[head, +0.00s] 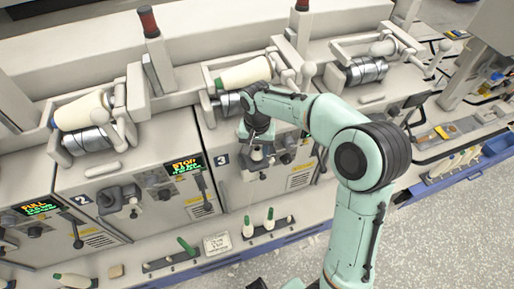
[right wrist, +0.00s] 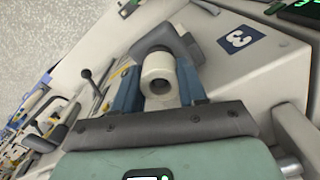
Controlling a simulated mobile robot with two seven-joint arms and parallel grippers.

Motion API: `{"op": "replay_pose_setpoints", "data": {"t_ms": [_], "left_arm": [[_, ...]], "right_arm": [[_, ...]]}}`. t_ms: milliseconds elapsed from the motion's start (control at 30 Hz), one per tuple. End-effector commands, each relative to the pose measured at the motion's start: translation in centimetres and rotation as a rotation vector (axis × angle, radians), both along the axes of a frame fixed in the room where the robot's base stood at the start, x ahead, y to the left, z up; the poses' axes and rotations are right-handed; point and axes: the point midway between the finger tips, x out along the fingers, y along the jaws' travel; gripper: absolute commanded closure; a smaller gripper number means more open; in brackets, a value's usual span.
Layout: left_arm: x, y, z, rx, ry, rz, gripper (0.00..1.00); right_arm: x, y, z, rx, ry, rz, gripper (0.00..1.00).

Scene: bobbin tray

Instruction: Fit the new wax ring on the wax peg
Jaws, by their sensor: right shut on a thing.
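My right gripper (head: 257,133) is at the front of the machine section marked 3, with its arm reaching in from the right. In the right wrist view its two blue-grey fingers (right wrist: 158,92) are shut on a white ring (right wrist: 158,68), one finger on each side. The ring's dark round hole faces the camera. A dark grey bracket (right wrist: 158,38) lies just behind the ring. The wax peg cannot be told apart there, and I cannot tell whether the ring is around it. In the head view the ring is hidden by my gripper. My left gripper is not in view.
Cream yarn bobbins (head: 245,74) lie on the machine above. A lever (head: 202,187) stands left of my gripper. Grey floor (head: 440,225) is open at the right.

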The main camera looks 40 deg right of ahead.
Motion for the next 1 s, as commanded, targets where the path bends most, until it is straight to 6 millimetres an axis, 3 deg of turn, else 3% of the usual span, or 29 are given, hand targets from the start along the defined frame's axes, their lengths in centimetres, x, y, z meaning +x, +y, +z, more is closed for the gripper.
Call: {"op": "replay_pose_setpoints", "data": {"t_ms": [567, 600, 1000], "left_arm": [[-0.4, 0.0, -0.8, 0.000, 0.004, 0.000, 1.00], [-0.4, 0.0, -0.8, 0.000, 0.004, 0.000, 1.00], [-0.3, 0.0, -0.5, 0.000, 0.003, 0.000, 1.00]], "right_arm": [[0.0, 0.0, -1.2, 0.000, 0.001, 0.000, 0.88], [0.0, 0.0, -1.2, 0.000, 0.000, 0.000, 0.49], [0.0, 0.0, -0.8, 0.000, 0.000, 0.000, 0.48]]}}
